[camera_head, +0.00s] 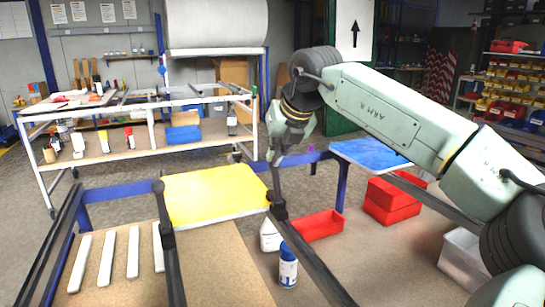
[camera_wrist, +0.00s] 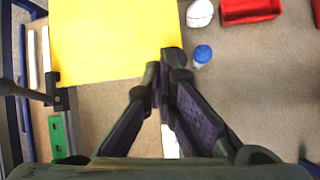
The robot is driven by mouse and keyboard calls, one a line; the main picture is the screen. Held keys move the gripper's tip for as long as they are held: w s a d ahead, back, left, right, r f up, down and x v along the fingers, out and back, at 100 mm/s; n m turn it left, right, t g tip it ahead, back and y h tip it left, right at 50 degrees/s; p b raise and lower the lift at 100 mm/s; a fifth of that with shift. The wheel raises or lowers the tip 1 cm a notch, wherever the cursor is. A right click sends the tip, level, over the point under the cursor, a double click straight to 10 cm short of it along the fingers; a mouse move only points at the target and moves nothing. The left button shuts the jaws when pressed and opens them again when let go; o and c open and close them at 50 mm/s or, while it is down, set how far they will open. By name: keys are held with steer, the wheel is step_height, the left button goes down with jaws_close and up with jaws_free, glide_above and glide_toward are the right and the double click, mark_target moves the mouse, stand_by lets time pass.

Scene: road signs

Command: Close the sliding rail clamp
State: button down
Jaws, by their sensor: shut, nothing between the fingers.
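A yellow panel (camera_head: 215,192) lies flat on the bench frame, and it fills the upper left of the wrist view (camera_wrist: 110,38). A dark clamp (camera_head: 168,238) with a raised, knobbed handle sits at its left edge on a dark rail; it also shows in the wrist view (camera_wrist: 62,102). A second dark clamp (camera_head: 279,211) sits at the panel's right corner on another rail. My gripper (camera_head: 277,158) points down just above this right clamp. In the wrist view my gripper (camera_wrist: 162,72) has its fingertips together, holding nothing. Whether the fingers touch the clamp I cannot tell.
White strips (camera_head: 106,258) lie on the left board. A white cart (camera_head: 145,140) stands behind.

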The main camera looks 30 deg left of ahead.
steer(key=v, duration=1)
steer(key=shift+d+r, duration=0.2)
steer(key=shift+d, duration=0.05)
steer(key=shift+s, duration=0.1)
